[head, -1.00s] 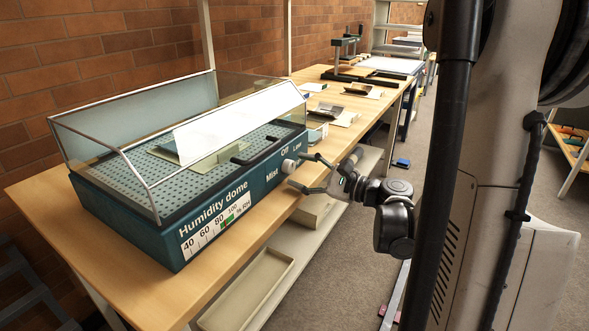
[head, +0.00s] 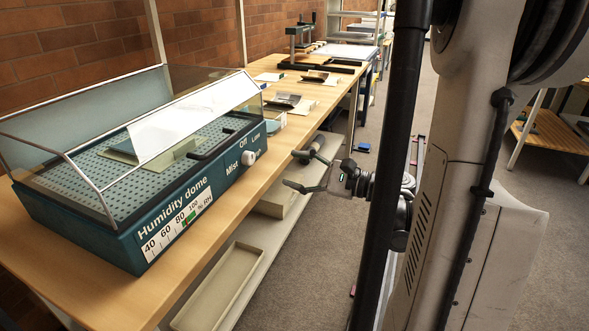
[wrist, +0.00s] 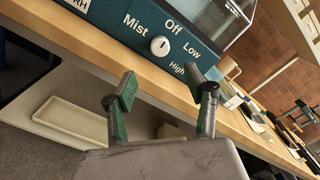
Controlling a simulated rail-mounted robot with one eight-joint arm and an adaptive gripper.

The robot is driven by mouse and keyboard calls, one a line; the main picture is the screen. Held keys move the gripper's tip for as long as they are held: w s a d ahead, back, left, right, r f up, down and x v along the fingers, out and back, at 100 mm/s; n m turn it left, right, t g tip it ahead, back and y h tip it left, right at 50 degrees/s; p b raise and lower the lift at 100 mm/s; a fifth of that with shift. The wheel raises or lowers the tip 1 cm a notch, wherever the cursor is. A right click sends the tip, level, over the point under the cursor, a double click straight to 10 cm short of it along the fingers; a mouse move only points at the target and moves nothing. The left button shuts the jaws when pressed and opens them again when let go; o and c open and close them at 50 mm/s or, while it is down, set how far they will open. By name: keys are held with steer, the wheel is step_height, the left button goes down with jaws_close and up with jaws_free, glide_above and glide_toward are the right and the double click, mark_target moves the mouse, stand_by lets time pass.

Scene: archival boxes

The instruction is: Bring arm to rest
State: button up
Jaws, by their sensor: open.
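My gripper (head: 297,172) is open and empty, in the aisle just off the front edge of the wooden bench (head: 283,140). In the wrist view, my gripper (wrist: 163,92) shows two green-padded fingers spread apart, with the bench edge and the humidity dome's front beyond them. The humidity dome (head: 165,215) is a teal box with a clear framed cover, standing on the near part of the bench. Its white knob (wrist: 160,46) shows ahead of the fingers, apart from them. In the head view, my arm hides part of the aisle.
A lower shelf under the bench holds a shallow cream tray (head: 222,286). Small items and a dark press (head: 310,50) stand farther along the bench. A blue object (head: 361,147) lies on the floor.

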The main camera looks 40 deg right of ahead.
steer(key=shift+a, duration=0.1)
steer(key=a+r+n+g+p, duration=0.1)
steer(key=a+n+g, duration=0.1)
steer(key=a, duration=0.5)
steer(key=a+r+n+g+y+p, duration=0.1)
steer(key=a+r+n+g, duration=0.1)
steer(key=a+n, duration=0.3)
steer(key=s+a+r+n+g+p, duration=0.1)
steer(key=a+n, duration=0.3)
steer(key=a, duration=0.5)
steer(key=shift+s+a+r+g+y+p, duration=0.15)
steer(key=shift+r+g+y+p, duration=0.1)
steer(key=shift+g, duration=0.2)
steer(key=shift+w+a+r+g+y+p, duration=0.1)
steer(key=shift+g+y+p, duration=0.1)
steer(key=shift+g, duration=0.25)
steer(key=s+f+n+g+h+b, duration=0.2)
steer(key=s+f+n+h+b, duration=0.2)
steer(key=s+f+n+h, duration=0.5)
step_height(320, 180, up, 19)
steer(key=s+n+h+p, duration=0.1)
steer(key=p, duration=1.5)
steer(key=shift+s+a+p, duration=0.2)
steer(key=shift+a+p, duration=0.05)
steer(key=shift+p, duration=0.15)
